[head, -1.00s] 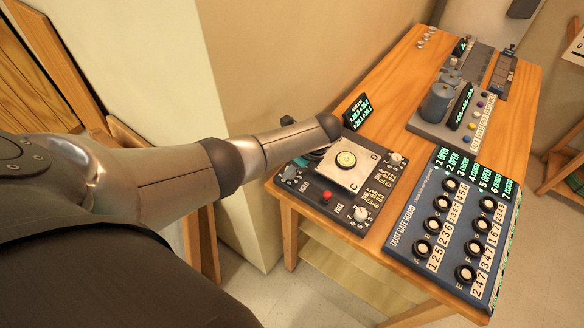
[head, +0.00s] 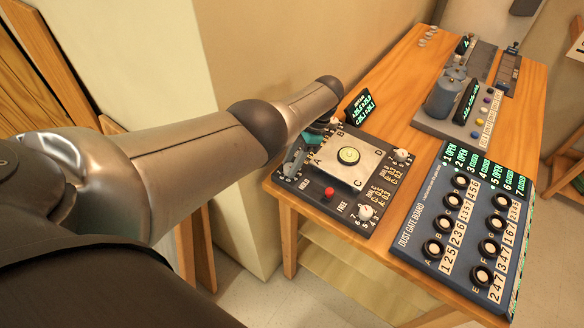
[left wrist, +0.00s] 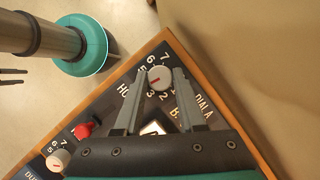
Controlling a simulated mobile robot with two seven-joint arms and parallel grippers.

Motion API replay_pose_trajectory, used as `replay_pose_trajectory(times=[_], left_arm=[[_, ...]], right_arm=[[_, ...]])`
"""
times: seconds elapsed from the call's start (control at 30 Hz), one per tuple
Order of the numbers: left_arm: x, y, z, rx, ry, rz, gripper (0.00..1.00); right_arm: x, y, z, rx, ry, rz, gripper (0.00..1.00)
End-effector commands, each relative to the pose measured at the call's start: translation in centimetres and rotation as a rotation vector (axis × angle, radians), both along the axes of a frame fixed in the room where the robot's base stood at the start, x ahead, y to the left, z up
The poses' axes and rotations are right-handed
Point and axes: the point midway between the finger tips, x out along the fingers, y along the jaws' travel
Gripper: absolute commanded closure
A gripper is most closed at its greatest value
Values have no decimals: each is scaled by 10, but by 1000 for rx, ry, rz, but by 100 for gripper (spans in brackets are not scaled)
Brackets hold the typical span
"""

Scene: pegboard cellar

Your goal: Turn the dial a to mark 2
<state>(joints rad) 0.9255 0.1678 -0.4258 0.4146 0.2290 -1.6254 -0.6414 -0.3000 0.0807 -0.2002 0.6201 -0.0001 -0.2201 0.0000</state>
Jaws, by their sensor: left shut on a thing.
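Dial a (left wrist: 159,78) is a round white knob with a red line on it, at one corner of a dark panel (left wrist: 120,85) marked DIAL A. Numbers ring the knob. The red line slants toward the lower left in the left wrist view; its exact mark is unclear. My left gripper (left wrist: 160,76) has one finger on each side of the knob and is shut on it. In the head view my left gripper (head: 294,160) reaches down at the panel's left corner and hides most of dial a. My right gripper does not show.
A small display (head: 361,108) stands behind. The dust gate board (head: 465,225) is to the right. A wall rises close behind.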

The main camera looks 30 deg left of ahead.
Motion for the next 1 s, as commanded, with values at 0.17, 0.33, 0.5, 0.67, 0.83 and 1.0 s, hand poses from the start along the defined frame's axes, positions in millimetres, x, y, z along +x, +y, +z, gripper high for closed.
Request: replay_pose_trajectory(times=[0.17,0.33,0.5,0.67,0.83,1.0], left_arm=[[0,2,-3,1,3,173,100],[0,3,-3,0,5,335,100],[0,3,-2,0,6,493,100],[-1,4,-2,1,4,600,100],[-1,5,-1,2,4,704,100],[-2,5,0,2,6,795,100]], right_arm=[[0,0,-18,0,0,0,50],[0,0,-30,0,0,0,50],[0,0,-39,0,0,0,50],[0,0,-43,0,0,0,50],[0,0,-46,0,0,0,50],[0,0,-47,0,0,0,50]])
